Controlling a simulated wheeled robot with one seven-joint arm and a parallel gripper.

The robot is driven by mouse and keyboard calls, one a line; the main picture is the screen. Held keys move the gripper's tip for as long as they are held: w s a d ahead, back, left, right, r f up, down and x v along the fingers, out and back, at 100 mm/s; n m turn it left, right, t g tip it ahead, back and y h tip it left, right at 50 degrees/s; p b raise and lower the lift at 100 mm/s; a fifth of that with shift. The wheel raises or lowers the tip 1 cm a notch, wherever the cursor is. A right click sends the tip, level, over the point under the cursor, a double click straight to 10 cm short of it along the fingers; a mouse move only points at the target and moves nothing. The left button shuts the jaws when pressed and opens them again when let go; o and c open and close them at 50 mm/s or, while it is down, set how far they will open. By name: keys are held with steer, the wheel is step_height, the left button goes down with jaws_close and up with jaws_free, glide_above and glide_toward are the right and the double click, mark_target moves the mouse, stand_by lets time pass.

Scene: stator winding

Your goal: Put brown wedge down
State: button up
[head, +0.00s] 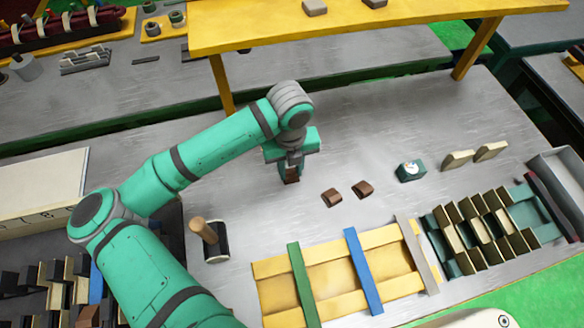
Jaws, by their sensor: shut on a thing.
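My gripper (291,168) points down over the grey table (350,120), left of centre in the head view. It is shut on a brown wedge (292,176), which shows just below the fingers. I cannot tell whether the wedge touches the table. Two more brown wedges lie on the table to the right of my gripper, a nearer one (331,197) and another (363,189) beside it.
A teal block with a dial (410,171) and cream pieces (458,159) stand further right. A mallet (209,238) is at lower left. A yellow frame with coloured strips (330,262) and a slotted rack (480,228) lie in front. A yellow shelf (350,22) spans the back.

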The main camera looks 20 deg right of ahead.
mark_target(292, 173)
steer(key=shift+f, duration=0.15)
steer(key=o, duration=1.1)
steer(key=shift+d, duration=0.1)
steer(key=shift+r, duration=6.2)
